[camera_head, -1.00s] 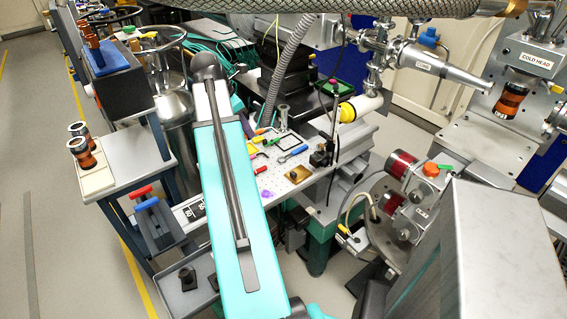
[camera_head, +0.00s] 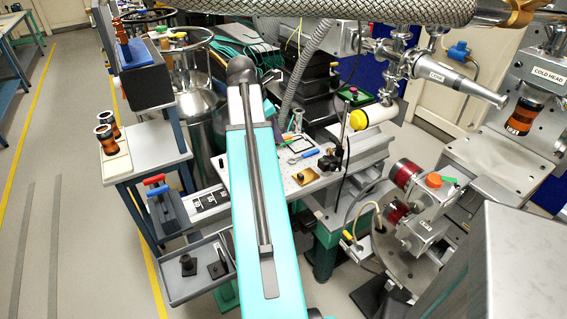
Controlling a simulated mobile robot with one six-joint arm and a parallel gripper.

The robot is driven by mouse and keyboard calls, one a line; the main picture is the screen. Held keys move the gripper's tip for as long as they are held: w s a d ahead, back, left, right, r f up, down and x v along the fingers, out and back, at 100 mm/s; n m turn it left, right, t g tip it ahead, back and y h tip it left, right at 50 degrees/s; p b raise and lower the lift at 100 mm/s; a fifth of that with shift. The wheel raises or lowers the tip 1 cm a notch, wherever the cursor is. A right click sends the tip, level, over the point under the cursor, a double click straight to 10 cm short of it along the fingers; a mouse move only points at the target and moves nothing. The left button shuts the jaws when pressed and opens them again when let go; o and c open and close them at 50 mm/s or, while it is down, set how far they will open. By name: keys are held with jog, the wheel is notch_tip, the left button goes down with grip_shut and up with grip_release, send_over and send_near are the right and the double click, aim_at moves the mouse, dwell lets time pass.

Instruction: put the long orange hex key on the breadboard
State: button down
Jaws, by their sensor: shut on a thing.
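The breadboard (camera_head: 288,172) is the pale plate with holes in the middle of the view. My turquoise arm hides its left part. On it show a blue-handled tool (camera_head: 304,156), a black square frame (camera_head: 302,143) and a small gold block (camera_head: 305,178). I cannot make out the long orange hex key anywhere. My gripper does not show; only my arm's links cross the middle of the view.
A dark post stand (camera_head: 331,160) rises at the breadboard's right edge. A flanged chamber with red windows (camera_head: 406,174) stands right of it. A trolley (camera_head: 150,150) and a grey tray (camera_head: 200,270) are at left. Open floor (camera_head: 70,200) lies far left.

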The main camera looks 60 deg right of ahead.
jog(key=shift+s+d, duration=0.2)
jog(key=shift+s, duration=0.1)
jog(key=shift+f, duration=0.55)
notch_tip(320, 180, down, 12)
jog(key=shift+f+p, duration=0.25)
jog(key=shift+p, duration=0.75)
jog(key=p, duration=0.2)
send_over(301, 169)
jog(key=shift+w+a, duration=0.25)
jog(key=shift+a, duration=0.2)
jog(key=shift+s+d+f, duration=0.1)
jog(key=shift+s+d, duration=0.25)
jog(key=shift+d, duration=0.05)
